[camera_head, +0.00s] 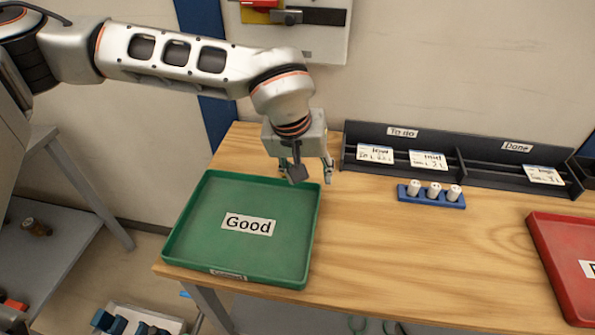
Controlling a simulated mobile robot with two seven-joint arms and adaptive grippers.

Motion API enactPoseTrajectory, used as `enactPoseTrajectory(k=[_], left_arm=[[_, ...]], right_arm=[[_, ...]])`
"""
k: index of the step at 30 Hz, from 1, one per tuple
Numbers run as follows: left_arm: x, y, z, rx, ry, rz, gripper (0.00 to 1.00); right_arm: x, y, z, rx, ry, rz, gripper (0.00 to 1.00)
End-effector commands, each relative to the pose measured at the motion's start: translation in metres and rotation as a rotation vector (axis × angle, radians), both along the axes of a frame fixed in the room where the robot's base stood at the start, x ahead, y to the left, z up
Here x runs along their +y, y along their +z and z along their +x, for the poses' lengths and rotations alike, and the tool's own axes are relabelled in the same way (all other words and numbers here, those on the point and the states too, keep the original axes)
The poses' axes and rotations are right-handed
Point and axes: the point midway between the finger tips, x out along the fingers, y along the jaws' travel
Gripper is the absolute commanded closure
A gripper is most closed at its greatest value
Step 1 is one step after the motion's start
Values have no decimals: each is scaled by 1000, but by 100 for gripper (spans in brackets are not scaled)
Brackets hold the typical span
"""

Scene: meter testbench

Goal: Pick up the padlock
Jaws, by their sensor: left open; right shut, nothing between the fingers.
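My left gripper (307,172) hangs down over the wooden table, just beyond the far right corner of the green "Good" tray (190,220). Its fingers are apart. A small dark grey block shows near its left finger; I cannot tell whether it is part of the finger or a separate thing. I cannot make out a padlock for certain. My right gripper is not in view.
A blue holder (430,202) with 3 white cylinders stands right of my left gripper. Behind it is a black card rack (460,180) marked "To do" and "Done". A red tray (565,270) is at the right edge. The middle of the table (420,260) is clear.

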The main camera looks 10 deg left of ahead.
Motion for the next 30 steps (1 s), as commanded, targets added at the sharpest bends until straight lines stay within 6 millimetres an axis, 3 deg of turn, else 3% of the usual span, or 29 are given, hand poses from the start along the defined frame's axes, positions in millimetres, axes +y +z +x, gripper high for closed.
enactPoseTrajectory(k=[3, 6, 17, 24, 30], left_arm=[[37, 11, 26, -69, 27, 108, 56], [51, 15, 35, -93, 37, 151, 56], [54, -16, 48, -94, 40, 159, 56], [55, -48, 58, -94, 39, 157, 56], [55, -56, 62, -97, 39, 156, 56]], right_arm=[[0, -3, -1, 1, 1, 0, 100], [1, -4, -1, 2, 1, 1, 100], [1, -4, 0, -1, 3, 0, 100], [0, -6, -1, 0, 3, -3, 100], [-1, -6, 0, -3, 1, -6, 100]])
